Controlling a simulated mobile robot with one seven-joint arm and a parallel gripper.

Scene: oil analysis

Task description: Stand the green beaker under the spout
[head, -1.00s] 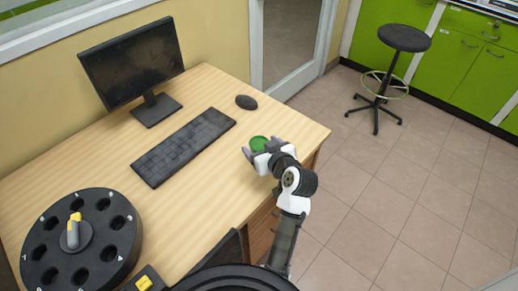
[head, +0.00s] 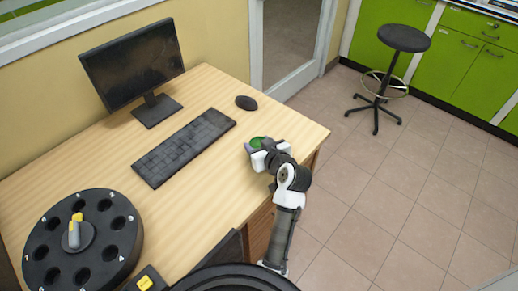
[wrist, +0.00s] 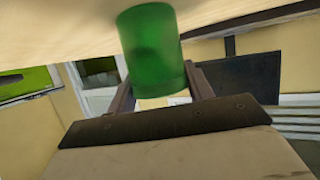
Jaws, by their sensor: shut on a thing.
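The green beaker (head: 258,142) is at the right part of the wooden desk, mostly hidden by my gripper (head: 258,151) in the head view. In the wrist view the green beaker (wrist: 152,50) stands between the two dark fingers of my gripper (wrist: 158,88), which is shut on it. I cannot tell whether the beaker touches the desk. No spout can be made out in these views.
The wooden desk (head: 215,95) carries a monitor (head: 132,62), a keyboard (head: 183,146) and a mouse (head: 246,103). A black round carousel (head: 100,205) with numbered holes is at the lower left. A stool (head: 404,38) stands on the open floor at right.

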